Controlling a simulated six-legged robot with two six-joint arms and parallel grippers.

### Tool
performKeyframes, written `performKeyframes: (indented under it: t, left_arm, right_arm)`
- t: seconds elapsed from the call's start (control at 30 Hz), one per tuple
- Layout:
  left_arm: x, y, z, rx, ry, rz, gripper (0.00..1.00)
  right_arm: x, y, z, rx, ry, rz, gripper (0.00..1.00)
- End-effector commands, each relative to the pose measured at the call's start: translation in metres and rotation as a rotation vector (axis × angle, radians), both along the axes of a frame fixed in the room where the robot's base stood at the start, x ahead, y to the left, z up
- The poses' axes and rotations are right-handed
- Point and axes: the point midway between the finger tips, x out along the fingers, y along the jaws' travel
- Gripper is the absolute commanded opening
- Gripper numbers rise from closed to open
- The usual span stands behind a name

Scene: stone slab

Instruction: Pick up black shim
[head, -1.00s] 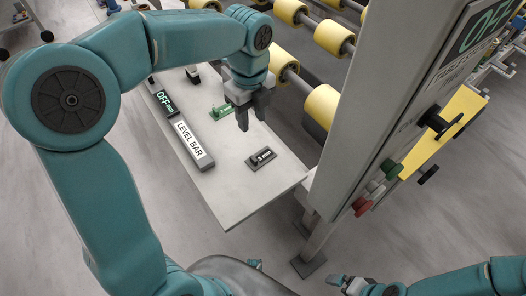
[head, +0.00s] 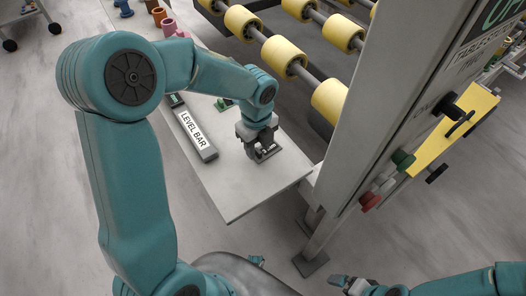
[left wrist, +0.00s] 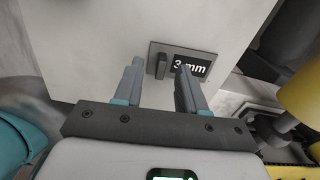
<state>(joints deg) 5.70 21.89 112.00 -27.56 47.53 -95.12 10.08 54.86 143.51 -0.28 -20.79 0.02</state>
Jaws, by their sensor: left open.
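The black shim (head: 267,152) lies flat on the pale slab near its front right end, partly hidden by my left gripper in the head view. In the left wrist view it is a dark plate with an upright grip tab (left wrist: 162,65) and a "3 mm" label (left wrist: 191,67). My left gripper (head: 258,151) is over the shim, pointing down. Its open fingers (left wrist: 159,68) show on either side of the tab, apart from it in the picture. My right gripper (head: 342,282) is at the bottom edge of the head view, far from the shim; its jaw state is unclear.
The grey level bar (head: 193,132) lies left of the shim. A green piece (head: 223,104) lies behind, partly hidden. A tall grey panel (head: 375,110) with knobs stands right of the slab (head: 236,199). Yellow rollers (head: 329,101) are behind.

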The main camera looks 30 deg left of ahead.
Motion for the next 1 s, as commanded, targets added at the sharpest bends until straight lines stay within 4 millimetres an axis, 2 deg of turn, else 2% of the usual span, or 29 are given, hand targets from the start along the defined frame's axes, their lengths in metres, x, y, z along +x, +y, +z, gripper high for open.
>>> performKeyframes:
  t: [0.1,0.3,0.33,0.43,0.47,0.83,1.0]
  left_arm:
    - [0.001,0.000,-0.010,0.000,0.000,0.000,0.40]
    - [0.001,0.000,-0.010,0.000,-0.001,0.000,0.40]
    - [0.001,0.000,-0.010,0.000,-0.001,0.000,0.37]
    - [0.001,0.000,-0.010,0.000,-0.001,0.000,0.05]
    - [0.001,0.000,-0.010,0.000,-0.001,0.000,0.00]
    - [0.001,0.000,-0.008,0.000,-0.002,0.000,0.00]
    - [0.001,0.000,0.008,0.001,-0.003,-0.001,0.00]
  right_arm:
    - [0.000,0.000,-0.002,0.000,0.000,0.000,1.00]
    - [0.000,0.000,-0.002,0.000,0.000,0.000,1.00]
    - [0.000,0.000,-0.002,0.000,0.000,0.000,1.00]
    - [0.000,0.000,-0.002,0.000,0.000,0.000,1.00]
    - [0.000,0.000,-0.002,0.000,0.000,0.000,1.00]
    - [0.000,0.000,-0.001,0.000,0.000,0.000,1.00]
    - [0.000,0.000,0.003,0.000,0.000,0.000,1.00]
